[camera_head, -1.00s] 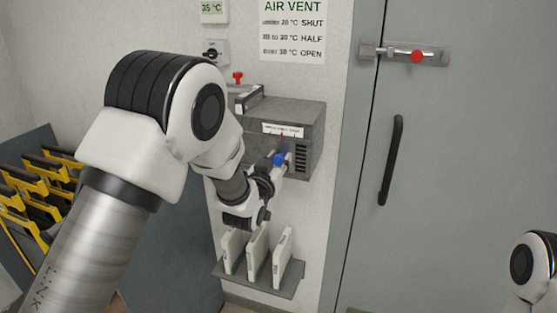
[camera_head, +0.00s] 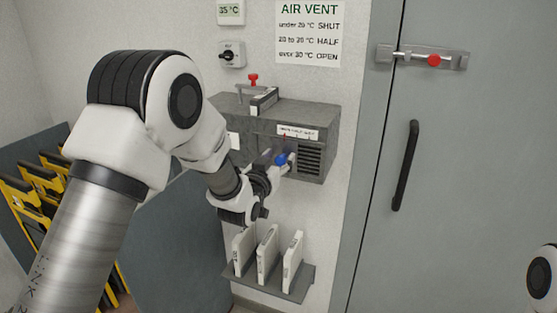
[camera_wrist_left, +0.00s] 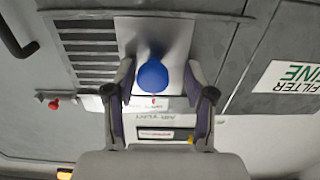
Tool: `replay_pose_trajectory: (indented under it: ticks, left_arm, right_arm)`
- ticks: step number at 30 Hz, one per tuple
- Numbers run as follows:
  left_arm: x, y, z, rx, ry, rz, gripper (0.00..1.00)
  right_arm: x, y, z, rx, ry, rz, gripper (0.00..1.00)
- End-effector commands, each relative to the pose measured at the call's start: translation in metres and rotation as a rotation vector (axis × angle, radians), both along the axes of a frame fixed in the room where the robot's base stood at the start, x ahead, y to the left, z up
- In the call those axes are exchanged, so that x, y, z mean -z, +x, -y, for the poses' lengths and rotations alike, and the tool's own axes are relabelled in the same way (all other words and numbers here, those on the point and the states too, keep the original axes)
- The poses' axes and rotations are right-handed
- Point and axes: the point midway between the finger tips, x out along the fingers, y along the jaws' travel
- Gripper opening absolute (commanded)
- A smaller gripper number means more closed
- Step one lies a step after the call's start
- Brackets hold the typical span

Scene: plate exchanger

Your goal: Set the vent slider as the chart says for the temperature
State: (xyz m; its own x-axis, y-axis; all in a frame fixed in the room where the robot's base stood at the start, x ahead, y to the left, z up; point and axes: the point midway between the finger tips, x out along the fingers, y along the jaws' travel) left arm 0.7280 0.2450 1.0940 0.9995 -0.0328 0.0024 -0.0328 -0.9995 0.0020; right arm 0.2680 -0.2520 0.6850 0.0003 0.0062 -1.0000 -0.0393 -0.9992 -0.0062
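The display (camera_head: 229,10) reads 35 °C. The AIR VENT chart (camera_head: 308,33) lists SHUT under 20 °C, HALF in the middle range and OPEN over 30 °C. The vent slider's blue knob (camera_head: 282,159) is on the grey box's front, left of dark slats (camera_head: 311,158). A red pointer (camera_head: 285,135) stands near the left end of the small scale label. In the wrist view the knob (camera_wrist_left: 152,76) lies between the fingers of my left gripper (camera_wrist_left: 158,78). The fingers are apart, the picture-left one close to or touching the knob, with a gap on the right.
White plates stand in a rack (camera_head: 290,287) below. A grey door (camera_head: 440,170) with a latch is to the right. Yellow-black frames (camera_head: 35,190) are at the left.

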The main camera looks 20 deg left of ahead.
Motion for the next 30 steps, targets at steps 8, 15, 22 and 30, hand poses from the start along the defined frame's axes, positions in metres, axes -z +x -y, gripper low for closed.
replay_pose_trajectory:
  ticks: [8, 15, 22, 30]
  left_arm:
    - [0.001, -0.032, -0.001, 0.000, 0.000, -0.003, 0.54]
    - [0.001, -0.094, -0.005, -0.001, -0.002, -0.003, 0.54]
    - [0.000, -0.120, -0.006, -0.001, -0.002, 0.001, 0.54]
    - [0.000, -0.121, -0.006, -0.001, -0.001, 0.001, 0.54]
  right_arm:
    - [0.000, 0.000, 0.000, 0.000, 0.000, 0.000, 0.40]
    - [0.000, 0.000, 0.000, 0.000, 0.000, 0.000, 0.40]
    - [0.000, 0.000, 0.000, 0.000, 0.000, 0.000, 0.40]
    - [0.000, 0.000, 0.000, 0.000, 0.000, 0.000, 0.40]
